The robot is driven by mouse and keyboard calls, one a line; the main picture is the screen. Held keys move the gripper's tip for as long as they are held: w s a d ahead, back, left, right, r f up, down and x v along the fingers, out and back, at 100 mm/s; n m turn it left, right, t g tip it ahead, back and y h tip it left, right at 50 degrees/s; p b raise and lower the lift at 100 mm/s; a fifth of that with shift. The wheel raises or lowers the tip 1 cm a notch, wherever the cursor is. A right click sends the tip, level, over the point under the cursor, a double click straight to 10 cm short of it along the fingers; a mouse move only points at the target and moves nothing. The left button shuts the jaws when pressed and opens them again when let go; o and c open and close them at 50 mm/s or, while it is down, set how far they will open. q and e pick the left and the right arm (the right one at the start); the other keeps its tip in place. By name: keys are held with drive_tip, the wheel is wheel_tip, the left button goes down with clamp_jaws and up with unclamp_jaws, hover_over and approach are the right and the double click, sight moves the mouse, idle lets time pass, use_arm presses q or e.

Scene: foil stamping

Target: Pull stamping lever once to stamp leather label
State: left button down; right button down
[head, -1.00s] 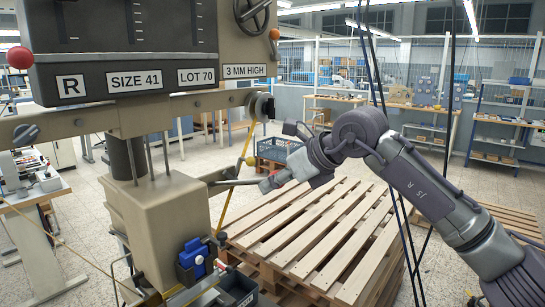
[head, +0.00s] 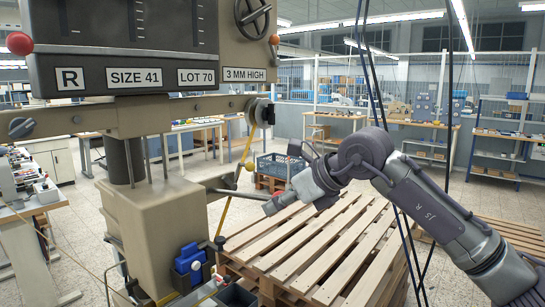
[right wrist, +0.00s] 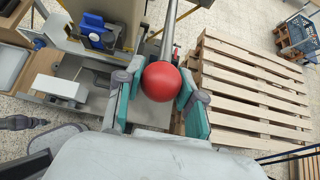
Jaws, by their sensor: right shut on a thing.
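The stamping press (head: 160,235) stands at the left of the head view, with a beige body under a dark labelled head. Its lever (head: 240,193) sticks out to the right and slopes slightly down. My right gripper (head: 272,206) is at the lever's outer end. In the right wrist view, the red ball knob (right wrist: 161,82) sits between the teal-padded fingers, at the end of the metal lever rod (right wrist: 168,38). The right gripper is shut on this knob. I cannot make out the leather label. My left gripper is not in view.
A wooden pallet (head: 318,243) lies on the floor right of the press. A blue crate (head: 280,166) stands behind it. Dark cables hang down near my right arm. A blue part (head: 190,259) sits low on the press. Benches and shelves line the back.

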wheel_tip(320, 180, down, 3)
drive_tip(key=shift+s+d+f+b, duration=0.1)
drive_tip(key=shift+d+b, duration=0.05)
drive_tip(key=shift+b, duration=0.7)
wheel_tip(320, 180, down, 3)
drive_tip(key=b, duration=0.3)
drive_tip(key=shift+f, duration=0.2)
drive_tip(key=shift+w+a+f+b, duration=0.1)
drive_tip(key=shift+a+f+b, duration=0.05)
drive_tip(key=shift+f+b, duration=0.6)
drive_tip(key=shift+w+a+f+b, duration=0.15)
drive_tip(key=shift+f+b, duration=0.4)
drive_tip(key=shift+f, duration=0.3)
